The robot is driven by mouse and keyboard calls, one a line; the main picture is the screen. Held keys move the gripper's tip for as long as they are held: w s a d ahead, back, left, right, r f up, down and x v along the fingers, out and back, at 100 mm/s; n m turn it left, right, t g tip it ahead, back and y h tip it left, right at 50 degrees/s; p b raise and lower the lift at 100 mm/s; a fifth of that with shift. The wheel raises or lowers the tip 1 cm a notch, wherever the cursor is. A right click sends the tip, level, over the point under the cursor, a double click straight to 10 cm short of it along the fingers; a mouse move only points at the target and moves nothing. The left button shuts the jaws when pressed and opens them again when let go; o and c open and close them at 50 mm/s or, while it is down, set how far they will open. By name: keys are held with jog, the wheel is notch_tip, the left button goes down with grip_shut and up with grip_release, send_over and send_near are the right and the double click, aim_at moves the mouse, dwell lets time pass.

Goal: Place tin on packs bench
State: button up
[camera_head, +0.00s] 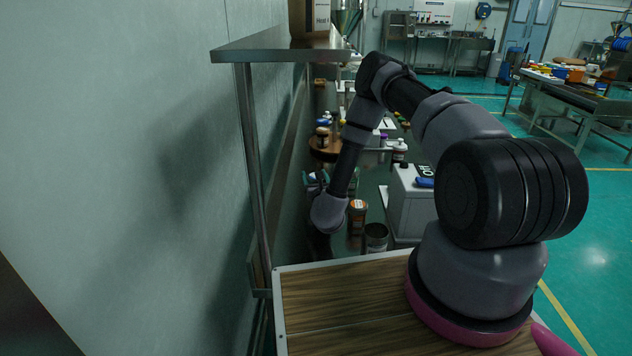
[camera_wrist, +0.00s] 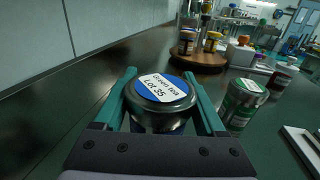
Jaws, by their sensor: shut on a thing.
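A tin (camera_wrist: 160,97) with a blue lid and a white label reading "Green tea Lot 35" is between the two green fingers of my gripper (camera_wrist: 165,95) in the wrist view. The fingers are shut on its sides and the tin looks upright. In the head view my gripper (camera_head: 318,182) is mostly hidden behind my wrist, over a dark steel bench (camera_head: 345,246) along the wall. The tin cannot be made out there. I cannot tell whether its base touches the bench.
A green and silver can (camera_wrist: 243,102) stands just right of my gripper. A round wooden stand (camera_wrist: 199,58) with jars is farther ahead. A grey box (camera_head: 408,203) and open dark can (camera_head: 376,237) are near my arm. An overhead shelf (camera_head: 283,55) runs along the wall.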

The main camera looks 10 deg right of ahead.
jog(key=shift+f, duration=1.45)
jog(key=shift+f, duration=0.1)
jog(key=o, duration=1.4)
jog(key=shift+o, duration=0.2)
jog(key=shift+s, duration=0.3)
jog(key=s, duration=0.9)
jog(key=shift+s, duration=1.25)
